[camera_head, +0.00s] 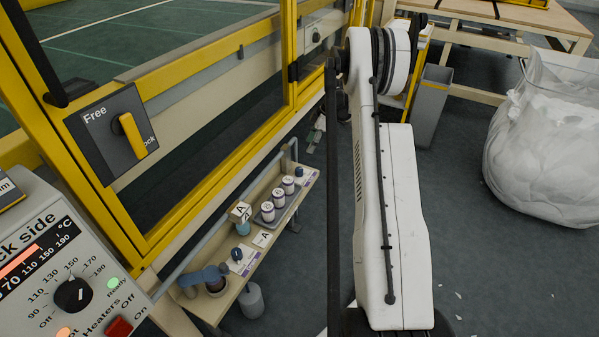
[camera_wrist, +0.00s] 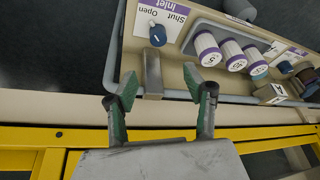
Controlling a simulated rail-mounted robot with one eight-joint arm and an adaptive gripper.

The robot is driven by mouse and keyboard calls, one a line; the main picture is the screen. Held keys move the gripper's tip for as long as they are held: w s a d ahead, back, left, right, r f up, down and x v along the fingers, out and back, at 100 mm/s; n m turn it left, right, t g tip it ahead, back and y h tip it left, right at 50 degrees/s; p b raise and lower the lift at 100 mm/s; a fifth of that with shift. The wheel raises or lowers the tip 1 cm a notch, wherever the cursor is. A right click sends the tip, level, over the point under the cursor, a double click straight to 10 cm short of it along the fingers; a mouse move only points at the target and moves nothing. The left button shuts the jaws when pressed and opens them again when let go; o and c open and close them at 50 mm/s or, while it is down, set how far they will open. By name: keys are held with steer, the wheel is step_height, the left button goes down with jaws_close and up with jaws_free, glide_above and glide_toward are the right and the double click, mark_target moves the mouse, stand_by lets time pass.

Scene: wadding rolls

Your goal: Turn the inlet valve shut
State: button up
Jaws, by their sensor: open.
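The inlet valve is a small blue knob (camera_wrist: 157,35) on a white plate (camera_wrist: 178,22) marked Inlet, Open and Shut, which appears upside down in the wrist view. A white mark on the knob points up toward the word Open. In the head view a small blue knob (camera_head: 298,171) at the far end of the narrow shelf appears to be the same valve. My gripper (camera_wrist: 160,82) is open and empty, short of the knob, its fingertips at the shelf's edge. A grey metal bar (camera_wrist: 152,75) shows between the fingers. My arm hides the gripper in the head view.
Yellow framing (camera_wrist: 40,135) runs below the shelf. A grey bin (camera_head: 431,103) and a white bag (camera_head: 545,150) stand right of my arm.

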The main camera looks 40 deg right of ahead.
mark_target(300, 169)
steer(key=b+x, duration=0.1)
steer(key=x, duration=0.4)
steer(key=b+x, duration=0.1)
steer(key=x, duration=0.4)
steer(key=b+x, duration=0.1)
steer(key=x, duration=0.3)
steer(key=shift+s+d+f, duration=0.15)
steer(key=shift+d+f, duration=0.15)
steer(key=shift+f, duration=0.25)
steer(key=c, duration=1.1)
